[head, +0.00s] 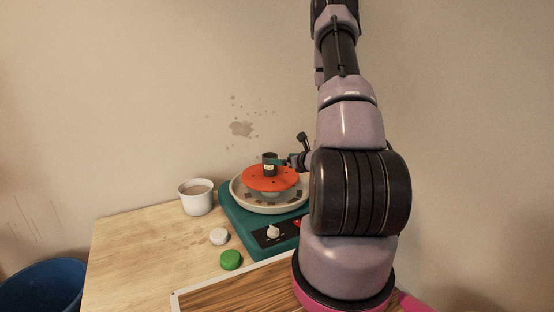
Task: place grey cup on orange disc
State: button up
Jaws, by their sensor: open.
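The orange disc (258,182) lies on the pottery wheel, inside a pale round basin. A small dark grey cup (270,158) with a pale yellowish mark low on its side appears upright on the disc, near its back middle. My arm hides the right end of the wheel.
A white cup (196,198) of brownish liquid stands left of the teal wheel base (232,217). A white lump (219,236) and a green lid-like piece (231,260) lie in front. A framed wooden board (235,291) is nearest. The table's left side is clear.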

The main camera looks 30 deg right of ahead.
jog(key=s+a+r+n+g+y, duration=0.3)
jog(key=s+a+r+n+y, duration=0.15)
jog(key=a+r+n, duration=0.5)
jog(key=s+a+r+n+g+y, duration=0.4)
jog(key=a+r+n+y, duration=0.15)
jog(key=a+r, duration=0.6)
jog(key=s+a+r+n+g+h, duration=0.2)
jog(key=s+n, duration=0.3)
jog(key=s, duration=0.1)
jog(key=s+a+r+n+g+h, duration=0.2)
jog(key=s+r+n, duration=0.1)
jog(key=s+n, duration=0.25)
jog(key=s+d+r+n+t+h, duration=0.3)
jog(key=s+d+r+n+h, duration=0.2)
jog(key=s+r, duration=0.1)
jog(key=shift+s+d+t+h, duration=0.2)
jog(key=shift+s+t+h, duration=0.2)
